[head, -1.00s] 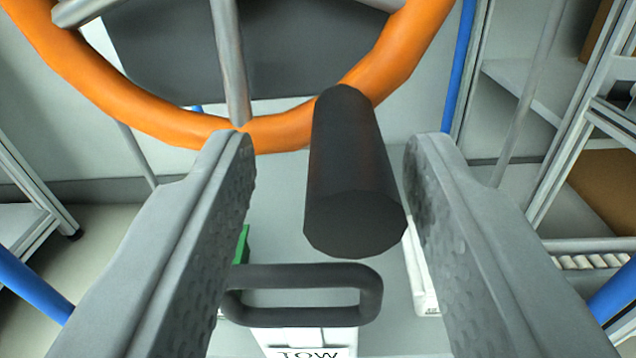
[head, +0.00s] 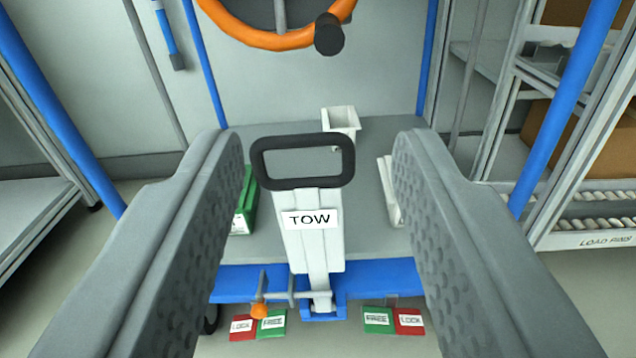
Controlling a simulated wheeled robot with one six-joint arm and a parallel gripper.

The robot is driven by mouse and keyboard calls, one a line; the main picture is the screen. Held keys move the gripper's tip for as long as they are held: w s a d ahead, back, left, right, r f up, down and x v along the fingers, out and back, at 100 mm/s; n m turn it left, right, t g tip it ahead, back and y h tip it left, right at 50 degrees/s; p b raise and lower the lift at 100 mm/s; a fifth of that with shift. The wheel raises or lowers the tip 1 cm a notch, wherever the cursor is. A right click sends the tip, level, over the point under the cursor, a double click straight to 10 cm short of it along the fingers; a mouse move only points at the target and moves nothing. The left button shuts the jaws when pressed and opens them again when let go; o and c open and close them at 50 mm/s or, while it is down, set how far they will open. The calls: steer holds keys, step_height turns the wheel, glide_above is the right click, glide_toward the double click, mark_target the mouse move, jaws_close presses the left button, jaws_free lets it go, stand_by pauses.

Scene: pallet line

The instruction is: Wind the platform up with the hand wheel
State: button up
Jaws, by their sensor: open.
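The orange hand wheel (head: 268,36) is at the top of the view, cut off by the upper edge. Its dark crank knob (head: 328,35) sticks out toward me from the lower right of the rim. My gripper (head: 310,150) is open and empty, its two grey jaws wide apart, below and nearer than the wheel. It touches neither the wheel nor the knob. The grey platform (head: 350,245) lies beyond and below the jaws, with a blue front edge.
A tow handle (head: 303,163) with a TOW label stands upright between the jaws in the picture. A green box (head: 244,212), a white bin (head: 341,121) and another white item (head: 391,190) are on the platform. Red and green pedals sit at its front. Blue posts and shelving flank both sides.

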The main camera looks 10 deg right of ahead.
steer(key=shift+s, duration=0.25)
steer(key=shift+r, duration=0.1)
